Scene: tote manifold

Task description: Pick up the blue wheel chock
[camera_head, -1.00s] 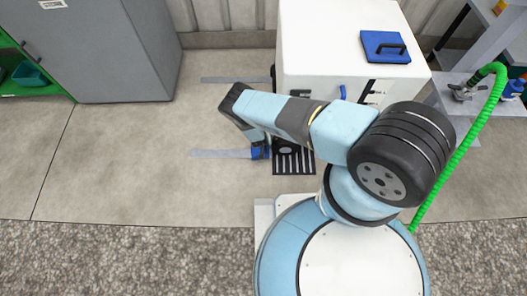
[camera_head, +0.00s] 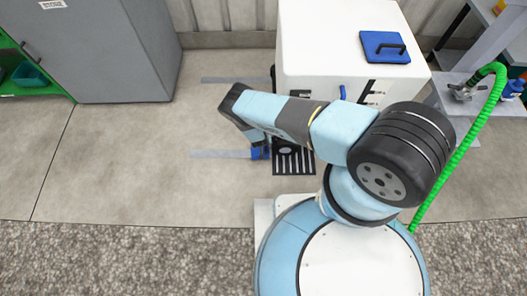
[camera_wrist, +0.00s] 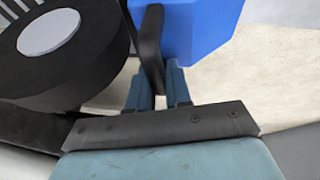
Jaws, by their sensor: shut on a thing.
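The blue wheel chock (camera_wrist: 195,30) fills the top middle of the wrist view, with a black handle (camera_wrist: 151,45) on its near side. The two fingers of my gripper (camera_wrist: 158,84) are shut on this handle. In the head view the chock (camera_head: 255,154) is a small blue patch at the floor, left of the black slatted piece. My gripper (camera_head: 262,145) is above it there, mostly hidden by my arm. I cannot tell whether the chock touches the floor.
A grey cabinet (camera_head: 115,60) stands at left. The floor (camera_head: 130,160) between is clear.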

